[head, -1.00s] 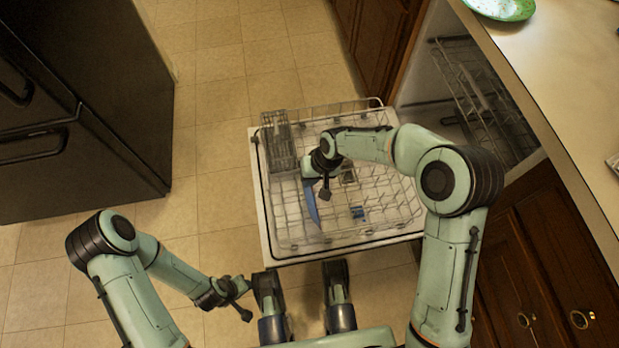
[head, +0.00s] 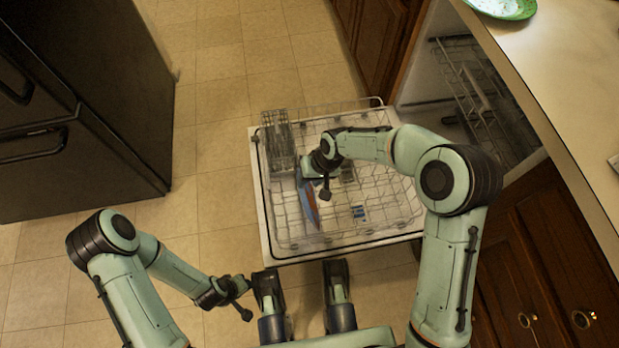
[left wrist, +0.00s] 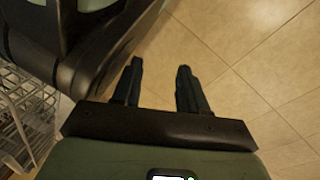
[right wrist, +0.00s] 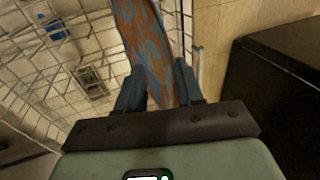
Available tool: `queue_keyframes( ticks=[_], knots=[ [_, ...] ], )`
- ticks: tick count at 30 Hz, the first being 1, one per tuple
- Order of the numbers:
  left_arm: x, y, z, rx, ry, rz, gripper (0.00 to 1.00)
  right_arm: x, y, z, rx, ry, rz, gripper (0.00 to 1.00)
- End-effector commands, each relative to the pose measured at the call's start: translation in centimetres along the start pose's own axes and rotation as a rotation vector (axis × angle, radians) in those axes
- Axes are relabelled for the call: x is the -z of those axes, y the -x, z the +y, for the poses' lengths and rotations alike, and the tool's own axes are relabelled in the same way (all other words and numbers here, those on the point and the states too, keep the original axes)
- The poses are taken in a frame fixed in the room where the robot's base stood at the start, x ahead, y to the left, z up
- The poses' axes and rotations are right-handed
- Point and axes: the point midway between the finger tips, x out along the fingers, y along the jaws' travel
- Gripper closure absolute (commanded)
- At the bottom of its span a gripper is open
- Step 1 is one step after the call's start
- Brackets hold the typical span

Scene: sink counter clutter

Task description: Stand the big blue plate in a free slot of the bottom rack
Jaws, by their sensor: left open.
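The big blue plate (head: 309,205), with an orange-brown pattern, is in the left part of the bottom rack (head: 375,222). It leans with some of its face showing. In the right wrist view the plate (right wrist: 150,45) passes between the fingers of my right gripper (right wrist: 160,80). The fingers are apart on either side of it; whether they press on it is unclear. In the head view my right gripper (head: 315,183) is over the rack at the plate's upper end. The plate's lower edge and its slot are not clear. My left gripper (left wrist: 160,75) is open and empty above the floor.
A grey cutlery basket (head: 280,140) stands at the rack's back left. A blue piece (head: 358,212) lies in the rack, whose right part is mostly clear. A green plate (head: 503,6) is on the counter (head: 560,90). A black fridge (head: 80,110) stands at the left.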

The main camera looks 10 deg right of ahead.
Motion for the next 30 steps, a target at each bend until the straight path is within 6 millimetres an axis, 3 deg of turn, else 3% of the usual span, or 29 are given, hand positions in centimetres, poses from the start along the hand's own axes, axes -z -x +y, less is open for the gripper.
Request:
queue_keyframes(
  ticks=[5, 18, 21, 30],
  knots=[
    [-0.2, 0.3, -0.1, 0.003, 0.002, -0.006, 0.57, 0.1, 0.9, 0.1, -0.001, -0.001, 0.002, 0.65],
    [4.4, 4.5, 4.0, -0.072, -0.040, 0.159, 0.57, 0.1, 10.7, -0.2, 0.001, 0.000, 0.006, 0.65],
    [4.4, 5.0, 4.3, -0.077, -0.044, 0.162, 0.57, 0.1, 12.1, -0.1, 0.001, 0.001, 0.005, 0.65],
    [3.4, 5.2, 4.3, -0.077, -0.046, 0.133, 0.57, 0.1, 13.5, -0.1, 0.001, 0.001, 0.003, 0.65]
  ],
)
